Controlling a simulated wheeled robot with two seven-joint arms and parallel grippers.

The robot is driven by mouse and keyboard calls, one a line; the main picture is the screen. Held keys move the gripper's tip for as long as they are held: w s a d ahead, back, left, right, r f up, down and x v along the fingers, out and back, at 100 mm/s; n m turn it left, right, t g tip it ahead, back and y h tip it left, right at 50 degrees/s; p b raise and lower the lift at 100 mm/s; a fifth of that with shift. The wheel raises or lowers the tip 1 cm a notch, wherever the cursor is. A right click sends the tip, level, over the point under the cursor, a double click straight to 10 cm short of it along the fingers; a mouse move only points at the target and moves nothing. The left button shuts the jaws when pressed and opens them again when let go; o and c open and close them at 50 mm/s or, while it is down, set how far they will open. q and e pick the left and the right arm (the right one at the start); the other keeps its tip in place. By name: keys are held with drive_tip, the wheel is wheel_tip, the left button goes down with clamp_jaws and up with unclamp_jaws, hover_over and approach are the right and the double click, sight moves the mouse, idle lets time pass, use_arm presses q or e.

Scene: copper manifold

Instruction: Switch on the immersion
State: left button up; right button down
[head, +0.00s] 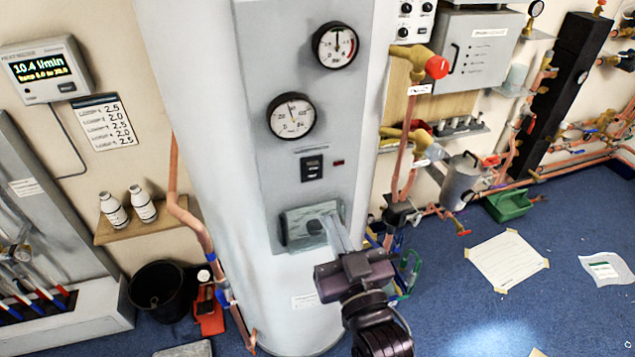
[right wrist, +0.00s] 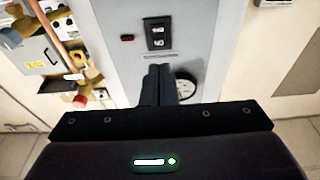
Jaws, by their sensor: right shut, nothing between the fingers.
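The immersion switch (head: 312,168) is a small black rocker switch on the grey front panel of the tall white cylinder (head: 300,275). A small dark red lamp (head: 338,162) sits to its right. In the right wrist view, which is upside down, the switch (right wrist: 158,33) and lamp (right wrist: 127,38) show beyond the fingers. I cannot tell the rocker's position. My right gripper (head: 331,222) is shut and empty, in front of the panel and below the switch in the head view. Its fingers (right wrist: 160,72) look apart from the switch. My left gripper is not in view.
Two round gauges (head: 291,117) (head: 335,46) sit above the switch. A grey cover box (head: 298,226) is below it, partly behind my fingers. Copper pipes (head: 190,218) run at the left. Valves with a red cap (head: 436,67) stand at the right.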

sight(312, 170)
drive_tip(key=b+x, duration=0.1)
drive_tip(key=x, duration=0.9)
